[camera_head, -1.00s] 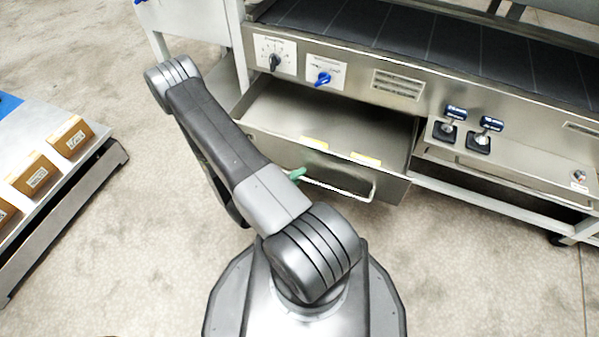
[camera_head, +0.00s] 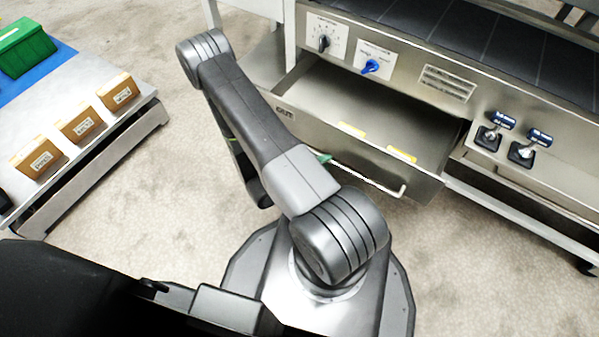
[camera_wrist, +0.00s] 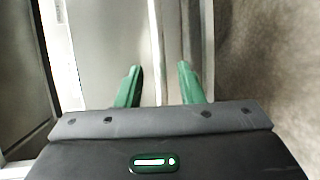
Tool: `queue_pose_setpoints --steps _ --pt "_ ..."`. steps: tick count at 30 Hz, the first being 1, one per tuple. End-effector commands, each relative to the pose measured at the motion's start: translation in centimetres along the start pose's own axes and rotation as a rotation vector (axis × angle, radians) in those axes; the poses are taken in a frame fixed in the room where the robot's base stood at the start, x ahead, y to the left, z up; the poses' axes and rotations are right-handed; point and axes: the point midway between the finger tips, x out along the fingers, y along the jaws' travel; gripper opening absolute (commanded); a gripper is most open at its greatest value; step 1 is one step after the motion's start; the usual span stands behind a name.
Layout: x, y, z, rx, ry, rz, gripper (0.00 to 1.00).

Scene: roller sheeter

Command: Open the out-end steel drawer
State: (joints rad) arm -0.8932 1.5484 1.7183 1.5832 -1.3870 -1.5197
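The steel drawer (camera_head: 310,128) under the machine's control panel stands pulled well out, with its interior visible. Its front carries a label that looks like "OUT" and two yellow strips on the top edge. A bar handle (camera_head: 372,180) runs along the front; its left part is hidden behind my arm. My gripper (camera_head: 323,158) is at this handle, mostly hidden by my arm, with a green fingertip showing. In the wrist view my gripper (camera_wrist: 159,82) has its two green fingers apart, with a narrow bar, seemingly the handle, between them; contact with either finger is not visible.
The panel above has a black knob (camera_head: 323,43) and a blue knob (camera_head: 370,66). Two blue-topped levers (camera_head: 495,132) stand right of the drawer. A low table (camera_head: 90,165) with brown boxes (camera_head: 80,125) and a green crate (camera_head: 24,48) is at left. Carpet between is clear.

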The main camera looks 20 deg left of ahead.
Motion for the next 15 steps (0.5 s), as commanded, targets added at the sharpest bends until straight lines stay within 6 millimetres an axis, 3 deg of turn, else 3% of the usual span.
queue_pose_setpoints --steps 15 --pt "-8.5 0.1 -0.1 0.001 0.004 0.0 0.34"
